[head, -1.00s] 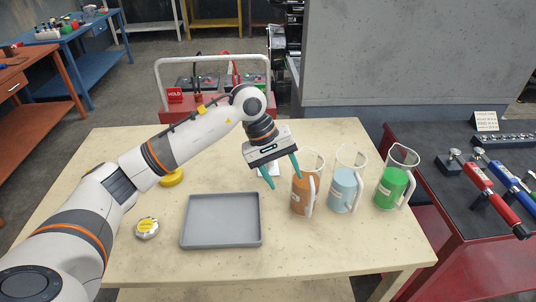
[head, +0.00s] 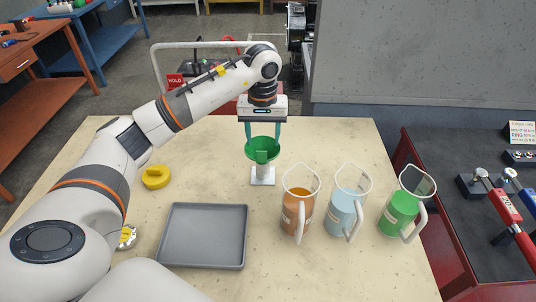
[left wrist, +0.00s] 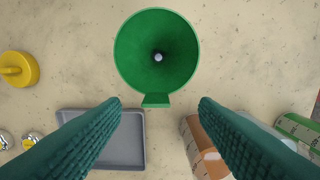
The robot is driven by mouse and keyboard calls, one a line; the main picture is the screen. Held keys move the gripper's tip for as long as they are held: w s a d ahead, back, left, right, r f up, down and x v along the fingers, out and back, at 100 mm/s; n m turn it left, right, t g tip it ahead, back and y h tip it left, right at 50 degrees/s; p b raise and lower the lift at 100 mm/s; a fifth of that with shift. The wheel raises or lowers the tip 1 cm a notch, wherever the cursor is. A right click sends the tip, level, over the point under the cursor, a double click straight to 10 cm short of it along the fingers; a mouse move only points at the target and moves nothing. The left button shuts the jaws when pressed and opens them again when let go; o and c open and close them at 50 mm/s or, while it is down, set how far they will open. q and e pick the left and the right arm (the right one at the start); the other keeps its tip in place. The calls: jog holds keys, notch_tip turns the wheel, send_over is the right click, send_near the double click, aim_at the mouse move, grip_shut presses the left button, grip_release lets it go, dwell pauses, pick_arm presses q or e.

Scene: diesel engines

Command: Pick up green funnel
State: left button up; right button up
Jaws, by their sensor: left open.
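The green funnel (head: 262,149) stands upright on a small white stand (head: 262,177) near the back middle of the table. In the left wrist view the funnel (left wrist: 157,50) shows from above, its wide mouth facing the camera and its tab toward the fingers. My left gripper (head: 263,133) is open, just behind and above the funnel, with its teal fingers pointing down. In the left wrist view its fingers (left wrist: 160,108) are spread apart, with nothing between the tips. Whether they touch the funnel cannot be told. My right gripper is not in view.
A grey tray (head: 204,262) lies in front. Pitchers with orange (head: 297,212), blue (head: 345,212) and green (head: 399,213) contents stand to the right. A yellow round object (head: 155,177) lies left. Bare table (head: 330,140) is free at the back right.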

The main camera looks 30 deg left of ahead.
aim_at(262, 162)
pick_arm(q)
jog(key=f, duration=0.2)
jog(key=s+f+p, duration=0.1)
jog(key=f, duration=0.1)
jog(key=shift+w+f+p, duration=0.1)
jog(key=shift+f+p, duration=0.2)
notch_tip(262, 162, down, 4)
jog(key=shift+f+p, duration=0.2)
jog(key=shift+p, duration=0.85)
jog(key=shift+f, duration=0.2)
jog(key=shift+r, duration=0.1)
jog(key=c, duration=1.1)
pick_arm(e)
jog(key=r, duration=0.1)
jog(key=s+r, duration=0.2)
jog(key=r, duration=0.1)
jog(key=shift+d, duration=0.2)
